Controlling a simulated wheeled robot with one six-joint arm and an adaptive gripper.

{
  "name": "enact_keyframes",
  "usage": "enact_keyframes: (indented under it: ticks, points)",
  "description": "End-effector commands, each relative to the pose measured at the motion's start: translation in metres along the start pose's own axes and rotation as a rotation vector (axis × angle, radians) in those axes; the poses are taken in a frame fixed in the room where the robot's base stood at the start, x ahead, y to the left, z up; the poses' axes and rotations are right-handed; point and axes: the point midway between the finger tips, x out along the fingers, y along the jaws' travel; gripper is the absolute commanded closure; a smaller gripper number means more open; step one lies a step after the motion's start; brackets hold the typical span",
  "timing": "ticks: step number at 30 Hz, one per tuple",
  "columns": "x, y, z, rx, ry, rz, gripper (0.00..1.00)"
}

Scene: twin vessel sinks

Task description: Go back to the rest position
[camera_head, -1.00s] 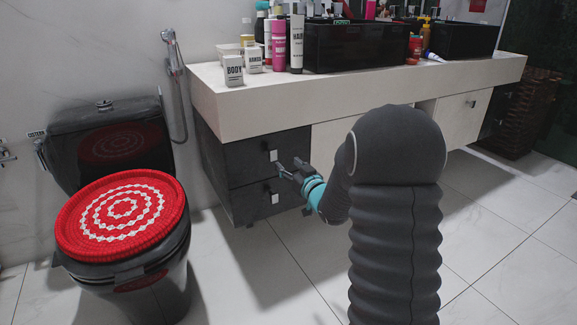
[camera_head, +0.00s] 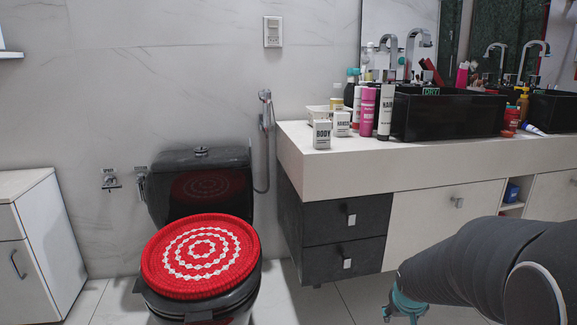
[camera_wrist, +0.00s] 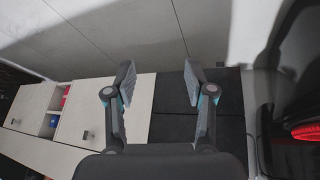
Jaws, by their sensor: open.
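My gripper (camera_wrist: 158,85) shows in the wrist view with its two fingers apart and nothing between them. Beyond the fingers are the vanity's pale and dark fronts and the grey tiled floor. The fingers are cut off there. The wrist is low in front of the vanity (camera_head: 330,165), apart from the dark drawers (camera_head: 345,218), which are closed.
A black toilet with a red and white patterned cover (camera_head: 200,256) stands left of the vanity. A white cabinet (camera_head: 40,245) is at the far left. Bottles and jars, among them a pink bottle (camera_head: 368,112), stand on the counter beside a black sink (camera_head: 445,115).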

Motion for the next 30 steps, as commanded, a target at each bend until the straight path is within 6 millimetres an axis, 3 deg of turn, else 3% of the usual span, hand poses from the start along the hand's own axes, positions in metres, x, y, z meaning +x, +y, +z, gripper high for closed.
enact_keyframes:
  ticks: [1,3,9,15,24,30]
  points:
    - [-0.026,-0.003,0.010,0.003,-0.034,-0.004,0.46]
    - [-0.053,-0.009,0.028,0.008,-0.088,-0.013,0.46]
    - [-0.128,-0.027,0.072,0.013,-0.186,-0.055,0.46]
    - [-0.195,-0.043,0.103,0.010,-0.195,-0.105,0.46]
    - [-0.269,-0.055,0.107,-0.016,-0.024,-0.150,0.46]
    - [-0.292,-0.057,0.102,-0.032,0.040,-0.161,0.46]
